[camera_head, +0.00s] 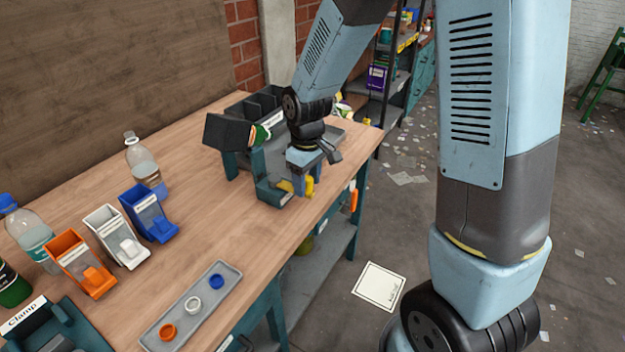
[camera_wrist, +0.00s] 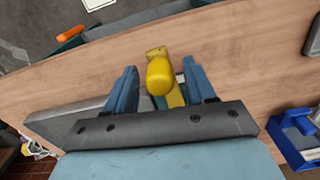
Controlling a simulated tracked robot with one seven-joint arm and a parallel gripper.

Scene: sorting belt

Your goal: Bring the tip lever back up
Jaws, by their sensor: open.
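The tip lever looks to be the yellow piece with a rounded knob (camera_wrist: 160,76), which shows between my open fingers in the wrist view. My gripper (camera_wrist: 160,90) is open, with one blue finger on each side of the yellow knob; I cannot tell whether either touches it. In the head view, the yellow lever (camera_head: 309,186) shows low at the front of a dark green tipping stand (camera_head: 272,192). My gripper (camera_head: 306,178) is over that spot, pointing down. A dark tilted bin (camera_head: 226,132) sits on the stand, with something green and orange at its mouth.
Orange (camera_head: 88,270), white (camera_head: 118,240) and blue (camera_head: 150,215) bins stand on the workbench to the left. A grey tray (camera_head: 190,308) with coloured caps lies at the front edge. Bottles (camera_head: 143,160) stand behind. Dark compartments (camera_head: 262,106) stand behind the stand.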

